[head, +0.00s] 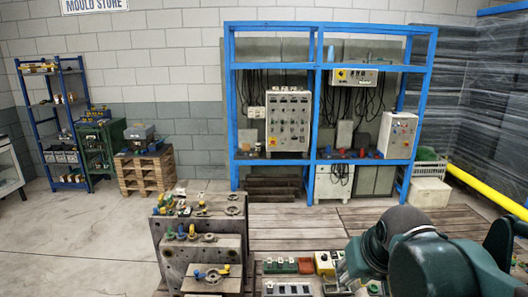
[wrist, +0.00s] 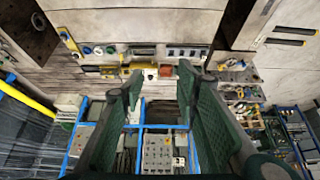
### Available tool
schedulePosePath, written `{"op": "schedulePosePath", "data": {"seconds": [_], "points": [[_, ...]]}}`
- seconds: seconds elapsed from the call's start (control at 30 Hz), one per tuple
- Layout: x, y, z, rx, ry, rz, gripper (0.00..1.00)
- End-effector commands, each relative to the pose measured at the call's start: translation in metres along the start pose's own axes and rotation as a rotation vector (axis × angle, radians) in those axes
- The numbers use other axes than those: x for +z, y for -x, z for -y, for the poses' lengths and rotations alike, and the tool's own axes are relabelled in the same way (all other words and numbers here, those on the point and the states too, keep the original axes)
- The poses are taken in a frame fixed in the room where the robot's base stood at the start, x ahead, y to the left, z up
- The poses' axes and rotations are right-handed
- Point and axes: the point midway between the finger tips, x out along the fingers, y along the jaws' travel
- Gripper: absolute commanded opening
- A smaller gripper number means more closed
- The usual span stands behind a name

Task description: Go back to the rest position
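My gripper (wrist: 160,78) shows in the wrist view with its two green-padded fingers spread apart and nothing between them. In the head view, my teal arm fills the lower right, and my gripper (head: 352,268) is partly visible at its left end, near a row of small electrical parts. Its fingertips are hard to make out there. I cannot tell from these views how high it is above the parts.
A green terminal part (head: 280,266), a yellow box (head: 325,263) and a grey switch block (head: 288,288) lie at the lower middle. Steel mould blocks (head: 203,262) stand left of them. A blue rack (head: 232,120) stands behind, and a yellow rail (head: 485,190) lies right.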

Motion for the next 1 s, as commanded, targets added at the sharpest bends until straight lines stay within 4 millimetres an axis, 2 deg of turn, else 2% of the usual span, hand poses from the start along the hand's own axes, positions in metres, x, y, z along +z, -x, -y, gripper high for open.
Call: {"op": "schedulePosePath", "data": {"seconds": [0.3,0.5,0.7,1.0], "points": [[0.051,0.007,0.003,-0.005,0.003,-0.059,0.31],[0.076,0.008,0.004,-0.007,0.005,-0.090,0.31],[0.088,0.007,0.005,-0.009,0.006,-0.105,0.31],[0.090,0.007,0.005,-0.009,0.006,-0.108,0.31]]}}
